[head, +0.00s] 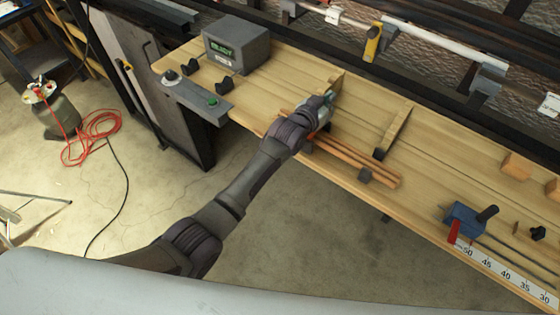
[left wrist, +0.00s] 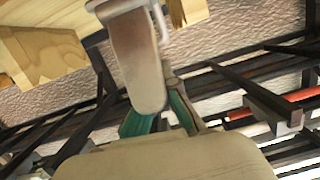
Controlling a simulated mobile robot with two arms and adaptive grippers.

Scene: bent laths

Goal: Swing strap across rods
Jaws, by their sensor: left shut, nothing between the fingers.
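Several reddish-brown rods (head: 360,159) lie side by side along the front of the workbench. A dark block (head: 365,174) sits at their front edge. A pale wooden bar with a dark end (head: 398,128) slants across the bench behind the rods, its near end close to them. A second wooden bar (head: 337,77) shows just behind my left gripper; I cannot tell which is the strap. My left gripper (head: 329,97) is shut and empty near this second bar, over the rods' far left part, which my arm partly hides. Its teal-padded fingers (left wrist: 160,115) show in the left wrist view. My right gripper is out of view.
A grey box with a green display (head: 237,46) and a button panel (head: 197,98) stand at the bench's left. A blue vise-like tool (head: 464,217) and a white ruler (head: 505,275) lie at the right. Rails line the back.

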